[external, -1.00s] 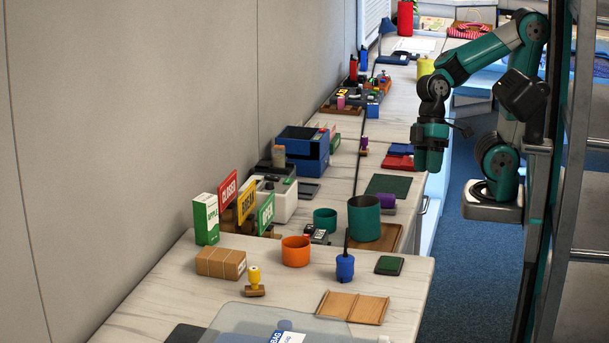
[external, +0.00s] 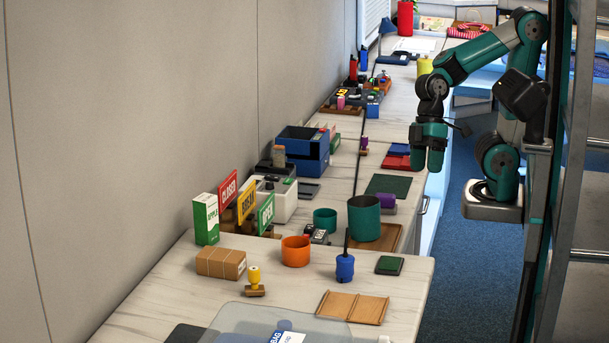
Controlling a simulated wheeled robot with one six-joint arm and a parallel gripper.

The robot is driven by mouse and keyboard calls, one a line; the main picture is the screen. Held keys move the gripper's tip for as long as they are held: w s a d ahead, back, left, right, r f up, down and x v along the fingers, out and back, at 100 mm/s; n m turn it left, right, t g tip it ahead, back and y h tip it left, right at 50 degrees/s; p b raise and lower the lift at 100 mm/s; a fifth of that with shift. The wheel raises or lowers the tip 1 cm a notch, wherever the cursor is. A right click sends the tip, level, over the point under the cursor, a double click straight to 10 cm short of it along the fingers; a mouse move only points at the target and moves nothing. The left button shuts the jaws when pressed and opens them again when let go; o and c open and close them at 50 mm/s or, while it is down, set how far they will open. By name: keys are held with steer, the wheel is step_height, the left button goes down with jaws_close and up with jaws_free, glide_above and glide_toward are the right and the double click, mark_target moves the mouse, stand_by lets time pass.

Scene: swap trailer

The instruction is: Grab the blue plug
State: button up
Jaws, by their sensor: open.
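The blue plug (external: 345,268) stands upright on the near table, with a thin dark stem or cord rising from its top. It is right of an orange cup (external: 295,251) and left of a small dark green pad (external: 389,265). My gripper (external: 428,168) hangs pointing down over the right edge of the farther counter, well behind and to the right of the blue plug, and apart from it. It is open, with nothing seen between the fingers.
A tall green cup (external: 364,218) stands on a wooden tray behind the plug. A wooden board (external: 352,307) lies in front of it. A yellow-handled stamp (external: 254,282), a brown parcel (external: 220,263) and upright signs (external: 247,202) are at the left. A grey translucent case (external: 240,322) lies at the front.

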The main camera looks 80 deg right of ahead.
steer(key=w+a+r+n+p, duration=0.3)
steer(key=w+a+r+n, duration=0.15)
steer(key=w+a, duration=0.35)
steer(key=n+g+y+p, duration=0.15)
steer(key=n+p, duration=0.25)
steer(key=n, duration=0.4)
glide_toward(346, 255)
steer(key=shift+y, duration=0.35)
steer(key=x, duration=0.3)
steer(key=p+x, duration=0.1)
steer(key=x, duration=0.2)
steer(key=shift+f, duration=0.5)
steer(key=shift+p+x, duration=0.75)
steer(key=shift+x, duration=2.15)
steer(key=c, duration=1)
